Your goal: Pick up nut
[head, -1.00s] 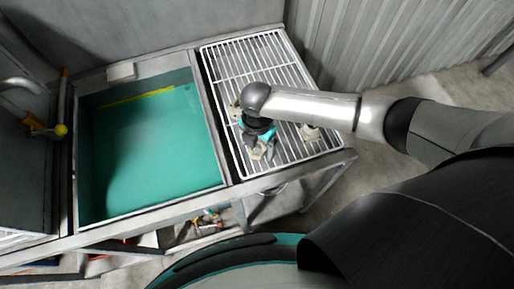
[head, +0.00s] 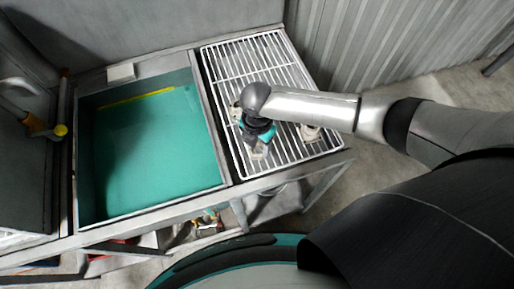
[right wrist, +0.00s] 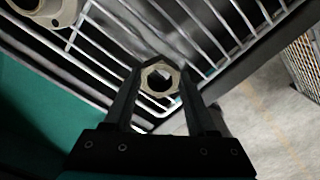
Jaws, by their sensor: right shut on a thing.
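A metal hexagonal nut (right wrist: 147,80) with a round hole sits between the two dark fingertips of my right gripper (right wrist: 160,82) in the right wrist view. The fingers press on it from both sides. In the head view my right gripper (head: 257,150) points down over the front part of the white wire rack (head: 225,73). The nut is too small and covered to make out clearly there. I cannot tell whether the nut is clear of the rack. My left gripper is not in view.
A pale fitting (head: 310,133) lies on the rack to the right of the gripper, and another (head: 235,112) lies to its left. A teal-lined basin (head: 150,150) is left of the rack. The back of the rack is clear. A corrugated wall (head: 380,45) stands at the right.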

